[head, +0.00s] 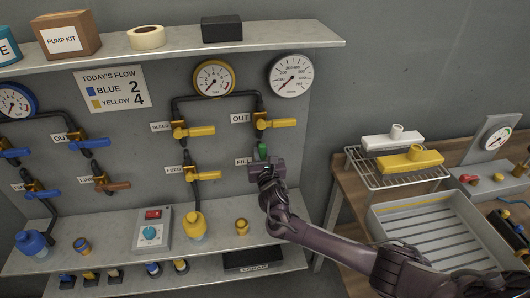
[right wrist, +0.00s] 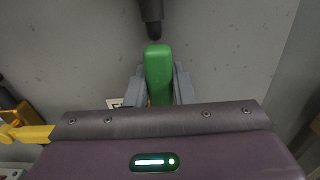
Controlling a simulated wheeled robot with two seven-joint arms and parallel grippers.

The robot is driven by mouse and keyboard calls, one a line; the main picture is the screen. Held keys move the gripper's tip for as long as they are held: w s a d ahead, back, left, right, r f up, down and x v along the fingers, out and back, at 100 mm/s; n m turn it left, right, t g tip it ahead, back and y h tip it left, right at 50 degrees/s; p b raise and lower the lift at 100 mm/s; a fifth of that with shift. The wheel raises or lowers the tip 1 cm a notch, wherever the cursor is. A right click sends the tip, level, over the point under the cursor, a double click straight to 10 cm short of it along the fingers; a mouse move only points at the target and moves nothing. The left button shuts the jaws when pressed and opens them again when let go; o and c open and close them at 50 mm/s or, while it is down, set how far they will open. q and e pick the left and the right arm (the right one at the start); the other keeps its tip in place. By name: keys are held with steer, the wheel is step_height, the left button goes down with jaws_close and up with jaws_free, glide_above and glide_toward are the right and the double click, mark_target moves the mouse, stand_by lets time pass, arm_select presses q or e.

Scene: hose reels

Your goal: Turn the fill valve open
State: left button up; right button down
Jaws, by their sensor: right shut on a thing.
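The fill valve's green handle (head: 262,151) shows just above my right gripper (head: 264,168) in the head view, beside the FILL label (head: 243,161). In the right wrist view the green handle (right wrist: 158,72) stands upright between the two grey fingers of my right gripper (right wrist: 159,86), which is shut on it. A dark pipe end (right wrist: 152,20) lies above the handle. The valve body is hidden behind my gripper. My left gripper is not in view.
Yellow valve handles marked OUT (head: 284,123), BLEED (head: 201,131) and FEED (head: 208,176) are close by. A shelf (head: 130,228) below holds a control box (head: 152,230) and yellow fittings. A wooden bench with a wire rack (head: 372,178) and a grey tray (head: 385,222) stands at right.

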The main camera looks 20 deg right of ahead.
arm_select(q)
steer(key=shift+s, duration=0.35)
arm_select(e)
steer(key=shift+a+f, duration=0.1)
steer(key=c, duration=1.2)
jaws_free()
steer(key=shift+c, duration=0.2)
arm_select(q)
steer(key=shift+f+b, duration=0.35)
arm_select(e)
steer(key=v, duration=0.7)
steer(key=shift+s, duration=0.4)
steer(key=shift+a, duration=0.1)
